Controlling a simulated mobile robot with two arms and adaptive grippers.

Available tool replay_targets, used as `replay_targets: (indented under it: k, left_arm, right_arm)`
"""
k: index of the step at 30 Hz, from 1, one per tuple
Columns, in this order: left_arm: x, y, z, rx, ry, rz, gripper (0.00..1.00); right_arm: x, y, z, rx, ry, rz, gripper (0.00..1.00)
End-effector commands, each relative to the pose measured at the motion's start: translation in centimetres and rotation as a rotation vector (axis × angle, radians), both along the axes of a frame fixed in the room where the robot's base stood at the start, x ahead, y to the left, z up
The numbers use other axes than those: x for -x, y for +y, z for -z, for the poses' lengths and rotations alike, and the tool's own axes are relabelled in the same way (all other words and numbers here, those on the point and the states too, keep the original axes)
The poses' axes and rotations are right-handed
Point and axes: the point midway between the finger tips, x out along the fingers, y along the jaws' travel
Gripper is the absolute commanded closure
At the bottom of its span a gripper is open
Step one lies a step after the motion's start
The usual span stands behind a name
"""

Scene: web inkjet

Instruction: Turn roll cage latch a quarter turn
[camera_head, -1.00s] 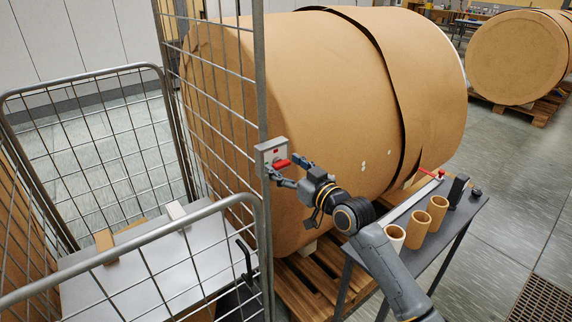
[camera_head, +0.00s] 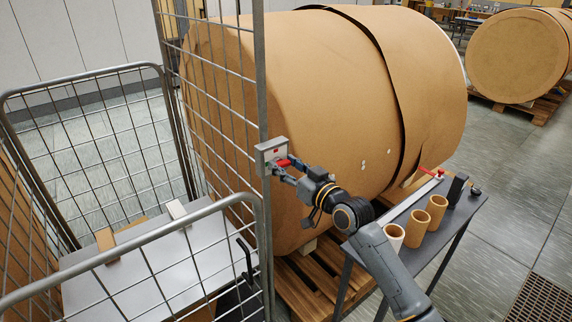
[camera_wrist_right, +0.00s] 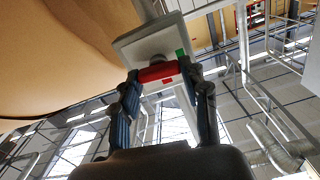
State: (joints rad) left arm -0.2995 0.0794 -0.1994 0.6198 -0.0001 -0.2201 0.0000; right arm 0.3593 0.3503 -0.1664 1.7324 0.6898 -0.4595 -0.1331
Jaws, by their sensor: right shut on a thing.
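The roll cage latch has a red handle (camera_wrist_right: 158,72) on a pale grey plate (camera_head: 271,152) fixed to the cage's upright post. The plate also shows in the right wrist view (camera_wrist_right: 150,42), with a small green mark and a red mark near the handle. My right gripper (camera_head: 281,168) is at the latch. In the right wrist view its two fingers (camera_wrist_right: 165,85) stand on either side of the red handle, shut on it. In the head view the fingers partly cover the handle. My left gripper is not in view.
A huge brown paper roll (camera_head: 320,110) on a wooden pallet (camera_head: 310,283) is close behind my right arm. A dark side table (camera_head: 440,236) holds several cardboard tubes (camera_head: 418,229).

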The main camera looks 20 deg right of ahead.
Motion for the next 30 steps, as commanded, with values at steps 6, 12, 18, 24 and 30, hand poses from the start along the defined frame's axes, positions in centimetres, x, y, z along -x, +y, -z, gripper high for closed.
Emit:
replay_targets:
  k: [6, 12, 18, 24, 30]
  left_arm:
    - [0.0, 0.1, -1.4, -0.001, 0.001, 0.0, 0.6]
    - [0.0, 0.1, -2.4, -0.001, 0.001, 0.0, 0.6]
    - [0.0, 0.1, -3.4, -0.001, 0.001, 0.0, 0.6]
    - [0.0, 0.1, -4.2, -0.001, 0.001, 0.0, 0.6]
    - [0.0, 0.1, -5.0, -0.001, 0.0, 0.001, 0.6]
  right_arm:
    - [0.0, -0.1, -0.3, -0.16, 0.058, 0.001, 0.86]
    - [-0.1, -0.2, -0.2, -0.339, 0.123, 0.001, 0.86]
    - [-0.1, -0.3, -0.2, -0.518, 0.188, 0.001, 0.86]
    - [-0.1, -0.3, -0.1, -0.698, 0.252, 0.0, 0.86]
    - [-0.1, -0.4, 0.0, -0.878, 0.317, 0.001, 0.86]
